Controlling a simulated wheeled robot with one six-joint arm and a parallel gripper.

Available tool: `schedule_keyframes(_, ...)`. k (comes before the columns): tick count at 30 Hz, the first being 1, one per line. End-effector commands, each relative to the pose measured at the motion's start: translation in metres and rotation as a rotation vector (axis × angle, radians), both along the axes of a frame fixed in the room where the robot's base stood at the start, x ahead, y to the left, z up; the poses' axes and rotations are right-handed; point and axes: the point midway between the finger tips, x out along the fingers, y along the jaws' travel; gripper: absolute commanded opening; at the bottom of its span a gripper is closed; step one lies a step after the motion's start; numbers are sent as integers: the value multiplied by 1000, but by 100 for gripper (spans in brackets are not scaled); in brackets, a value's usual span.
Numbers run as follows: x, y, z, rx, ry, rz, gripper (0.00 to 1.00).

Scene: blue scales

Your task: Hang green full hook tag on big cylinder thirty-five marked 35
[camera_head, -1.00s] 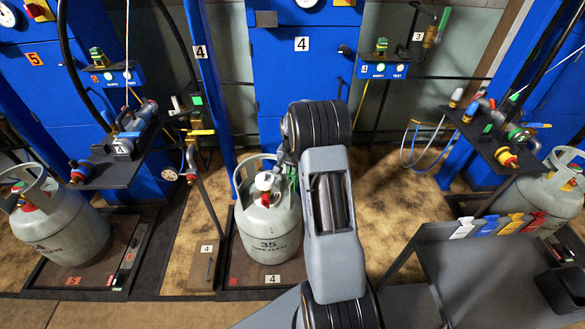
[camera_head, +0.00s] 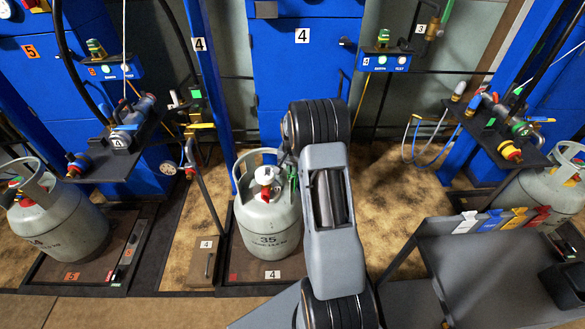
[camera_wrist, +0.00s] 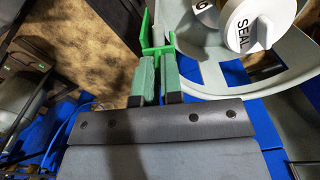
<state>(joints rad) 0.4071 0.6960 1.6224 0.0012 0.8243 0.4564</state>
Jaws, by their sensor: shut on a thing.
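The big grey cylinder marked 35 (camera_head: 267,239) stands upright on its platform, with a ring collar around a white-capped valve. In the wrist view its pale collar (camera_wrist: 193,38) fills the upper right, beside a white cap marked SEAL (camera_wrist: 250,25). My gripper (camera_wrist: 157,58) is shut on the bright green tag (camera_wrist: 146,40), whose upper part stands beyond the fingertips, right at the collar's left edge. I cannot tell whether the tag's hook is over the rim. In the head view the green tag (camera_head: 293,180) shows at the collar's right side, and my arm partly hides the cylinder.
A grey rack at the right holds white (camera_head: 465,222), blue (camera_head: 490,220), yellow (camera_head: 514,217) and red tags (camera_head: 538,216). Another cylinder (camera_head: 60,225) stands at the left, one at the far right (camera_head: 545,195). A blue cabinet (camera_head: 300,75) stands behind cylinder 35.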

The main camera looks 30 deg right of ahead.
Motion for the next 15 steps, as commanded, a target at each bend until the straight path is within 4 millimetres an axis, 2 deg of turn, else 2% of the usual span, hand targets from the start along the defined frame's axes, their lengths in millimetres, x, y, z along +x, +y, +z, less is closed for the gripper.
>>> schedule_keyframes(7,0,-1,0,-1,1,-1,0)
schedule_keyframes(8,0,-1,0,-1,1,-1,10)
schedule_keyframes(15,0,0,1,-1,-1,0,33)
